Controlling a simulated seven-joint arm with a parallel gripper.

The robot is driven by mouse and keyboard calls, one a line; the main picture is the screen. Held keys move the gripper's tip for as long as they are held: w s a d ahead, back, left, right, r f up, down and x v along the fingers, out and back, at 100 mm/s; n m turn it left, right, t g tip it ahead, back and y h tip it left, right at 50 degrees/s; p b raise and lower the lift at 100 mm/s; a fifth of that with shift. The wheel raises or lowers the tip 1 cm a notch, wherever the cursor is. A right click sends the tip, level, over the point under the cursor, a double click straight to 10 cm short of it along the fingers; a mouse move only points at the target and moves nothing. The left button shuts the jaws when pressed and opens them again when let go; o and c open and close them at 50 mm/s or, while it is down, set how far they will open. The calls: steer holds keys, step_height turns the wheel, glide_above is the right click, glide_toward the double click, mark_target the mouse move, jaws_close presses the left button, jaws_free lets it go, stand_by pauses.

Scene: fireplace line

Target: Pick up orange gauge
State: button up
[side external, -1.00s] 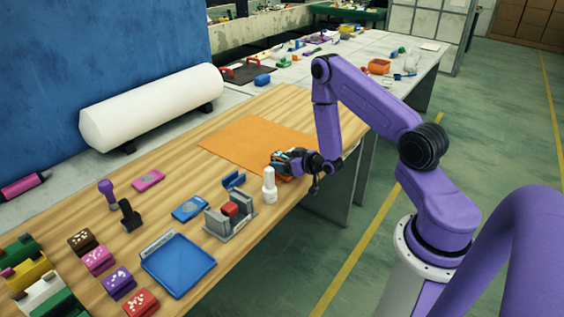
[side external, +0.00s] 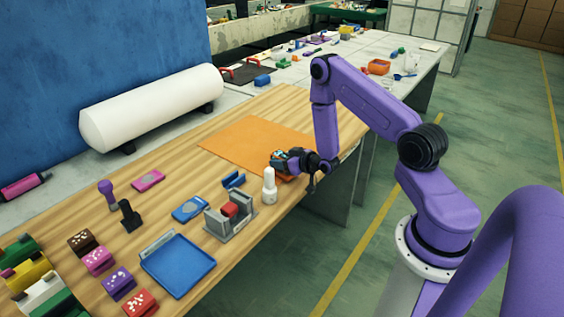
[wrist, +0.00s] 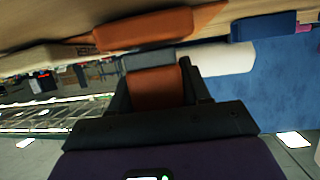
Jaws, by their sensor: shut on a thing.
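My gripper (side external: 275,160) is low over the near edge of the wooden table, beside the orange mat (side external: 250,140) and behind a white bottle. In the wrist view my gripper (wrist: 156,68) is shut on an orange-brown block, which I take as the orange gauge (wrist: 157,88). The block sits between the dark fingers. In the side view the gauge is mostly hidden by my gripper, and I cannot clearly tell it from the mat.
The white bottle (side external: 269,187) stands close in front of my gripper. A grey fixture with a red block (side external: 230,210), a blue tray (side external: 178,264) and a blue flat piece (side external: 190,209) lie to the left. A white roll (side external: 150,106) is behind.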

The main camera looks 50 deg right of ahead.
step_height(320, 180, up, 9)
steer(key=shift+a+r, duration=0.2)
steer(key=shift+r, duration=0.2)
steer(key=s+a+r+n+y, duration=0.1)
steer(key=s+a+r, duration=0.1)
steer(key=a, duration=0.7)
steer(key=s+a+r, duration=0.3)
steer(key=a, duration=0.5)
steer(key=m+h, duration=0.4)
steer(key=h, duration=0.1)
glide_above(282, 155)
steer(key=a, duration=0.4)
steer(key=shift+g, duration=0.4)
steer(key=w+d+f, duration=0.1)
steer(key=w+f, duration=0.2)
steer(key=w, duration=0.1)
steer(key=w+d+f, duration=0.1)
steer(key=w+f, duration=0.2)
steer(key=w, duration=0.1)
steer(key=w+d+f, duration=0.2)
steer(key=w+f, duration=0.2)
steer(key=shift+d, duration=0.1)
steer(key=shift+w+d+f, duration=0.1)
steer(key=shift+w+f, duration=0.2)
steer(key=shift+f, duration=1.6)
